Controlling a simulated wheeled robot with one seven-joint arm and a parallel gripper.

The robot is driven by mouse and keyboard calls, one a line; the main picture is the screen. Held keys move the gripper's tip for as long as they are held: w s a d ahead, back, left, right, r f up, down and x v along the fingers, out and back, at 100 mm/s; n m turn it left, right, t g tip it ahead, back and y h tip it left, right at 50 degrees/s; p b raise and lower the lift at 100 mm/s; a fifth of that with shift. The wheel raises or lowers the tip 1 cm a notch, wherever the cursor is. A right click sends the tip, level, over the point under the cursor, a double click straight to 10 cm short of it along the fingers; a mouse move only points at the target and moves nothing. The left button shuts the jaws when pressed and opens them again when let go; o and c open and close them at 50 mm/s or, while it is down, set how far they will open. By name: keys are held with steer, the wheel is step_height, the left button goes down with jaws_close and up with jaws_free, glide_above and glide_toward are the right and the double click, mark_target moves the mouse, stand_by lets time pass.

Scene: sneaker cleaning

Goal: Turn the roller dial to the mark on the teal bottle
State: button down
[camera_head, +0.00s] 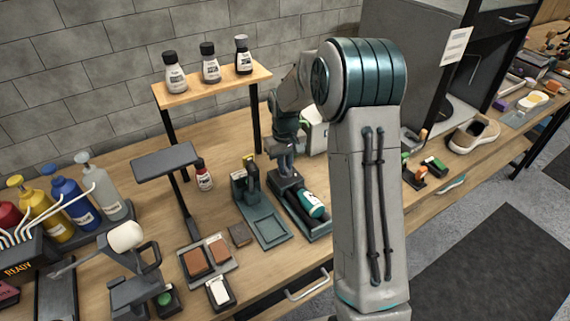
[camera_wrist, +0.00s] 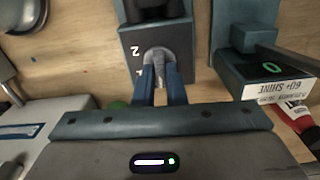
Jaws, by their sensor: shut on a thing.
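The teal bottle (camera_head: 312,204) with a white label lies on its side on the dark roller stand (camera_head: 318,229), right of centre in the head view. In the wrist view, the roller dial (camera_wrist: 158,56) is a grey knob on a dark block marked with a "2" and another, partly hidden mark. My gripper (camera_wrist: 159,74) has its two blue fingers shut on the dial, one on each side. In the head view my gripper (camera_head: 287,171) is at the back end of the roller stand, with its fingertips hard to make out. The mark on the bottle is too small to read.
A teal station (camera_head: 262,222) stands left of the roller; its sign (camera_wrist: 278,90) reads "60% SHINE" in the wrist view. A red-and-white bottle (camera_head: 203,175) and a raised shelf (camera_head: 212,85) with bottles are behind. My arm hides part of the bench.

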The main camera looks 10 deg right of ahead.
steer(key=m+b, duration=0.2)
steer(key=m, duration=0.4)
steer(key=shift+d, duration=0.1)
steer(key=m, duration=0.6)
steer(key=shift+d+m+b, duration=0.15)
steer(key=shift+m+b, duration=0.15)
steer(key=shift+m, duration=0.1)
steer(key=m+p, duration=0.1)
steer(key=m, duration=0.4)
steer(key=shift+s+r, duration=0.1)
steer(key=shift+r, duration=0.05)
steer(key=m+p, duration=0.1)
steer(key=m, duration=0.4)
steer(key=shift+s+m+p, duration=0.1)
steer(key=shift+m+p, duration=0.2)
steer(key=shift+m, duration=0.1)
steer(key=c, duration=1.5)
jaws_free()
